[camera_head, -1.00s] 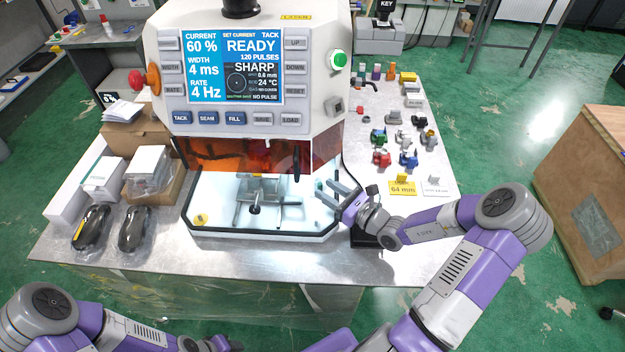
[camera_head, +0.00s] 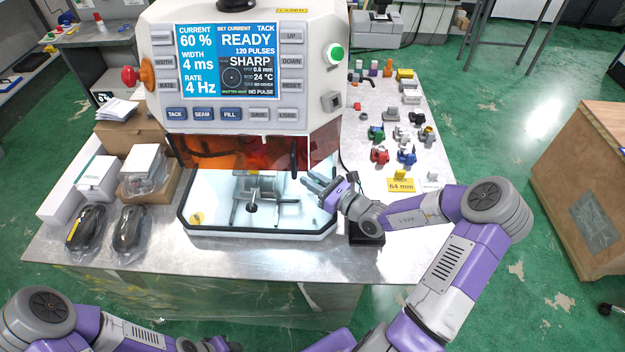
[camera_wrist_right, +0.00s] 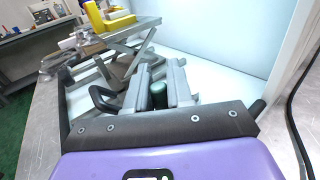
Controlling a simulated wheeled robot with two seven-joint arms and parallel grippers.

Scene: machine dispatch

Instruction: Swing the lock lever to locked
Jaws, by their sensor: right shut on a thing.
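My right gripper (camera_head: 314,182) is at the right side of the machine's white work chamber (camera_head: 205,217). The rest of the lever is hidden by the fingers and palm. In the head view the knob is hard to make out at the fingers. My left gripper (camera_head: 212,345) is only partly in view at the bottom edge, and its jaws are unclear.
A grey fixture with a black-knobbed handle (camera_head: 252,208) stands inside the chamber. The orange shield (camera_head: 230,153) hangs above it. A yellow 64 mm sign (camera_head: 401,185) and several small coloured parts stand on the bench to the right. Bagged black items (camera_head: 130,228) lie at left.

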